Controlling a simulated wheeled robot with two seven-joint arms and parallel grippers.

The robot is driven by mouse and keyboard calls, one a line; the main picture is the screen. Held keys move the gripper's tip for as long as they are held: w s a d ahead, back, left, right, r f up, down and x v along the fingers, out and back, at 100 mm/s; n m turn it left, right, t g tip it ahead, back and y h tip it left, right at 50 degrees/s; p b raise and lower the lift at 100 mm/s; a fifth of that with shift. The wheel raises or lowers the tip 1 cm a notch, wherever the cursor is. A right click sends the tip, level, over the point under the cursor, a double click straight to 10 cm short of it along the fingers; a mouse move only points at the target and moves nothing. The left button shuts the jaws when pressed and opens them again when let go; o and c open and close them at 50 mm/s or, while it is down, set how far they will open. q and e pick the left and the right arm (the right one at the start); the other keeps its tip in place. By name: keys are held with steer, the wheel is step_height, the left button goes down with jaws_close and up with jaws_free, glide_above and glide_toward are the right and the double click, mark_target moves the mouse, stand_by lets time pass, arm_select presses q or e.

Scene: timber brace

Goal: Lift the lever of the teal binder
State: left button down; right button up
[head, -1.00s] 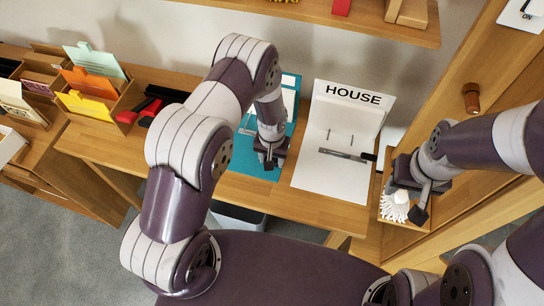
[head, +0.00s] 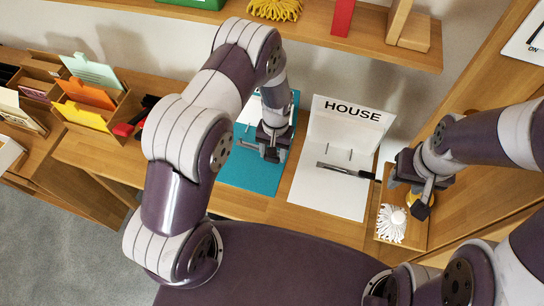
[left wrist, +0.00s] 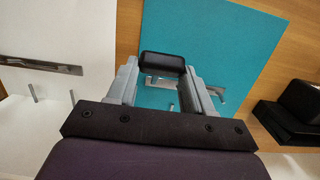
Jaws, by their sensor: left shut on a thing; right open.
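The teal binder (head: 250,178) lies open on the desk, its cover standing at the back with a white label. My left gripper (head: 271,150) is over the binder and hides part of its mechanism. In the left wrist view, the lever's black handle (left wrist: 161,65) is between the fingertips of my left gripper (left wrist: 160,75), which is shut on it. A metal plate and a ring post show below, on the teal binder (left wrist: 215,40). How far the lever is raised I cannot tell. My right gripper (head: 422,198) is open and empty, above the desk's right end.
A white binder (head: 325,190) marked HOUSE lies open to the right, its black-tipped lever flat. A wooden tray with a white brush-like thing (head: 391,223) is under my right gripper. A file sorter (head: 90,100) and red and black tools (head: 128,127) are at left. A shelf (head: 320,38) runs above.

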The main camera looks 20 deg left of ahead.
arm_select(q)
steer(key=shift+w+d+r+b, duration=0.1)
steer(key=shift+w+r+b, duration=0.15)
steer(key=shift+w, duration=0.5)
steer(key=shift+w+r+b, duration=0.1)
steer(key=shift+w+r, duration=0.1)
steer(key=shift+w, duration=0.55)
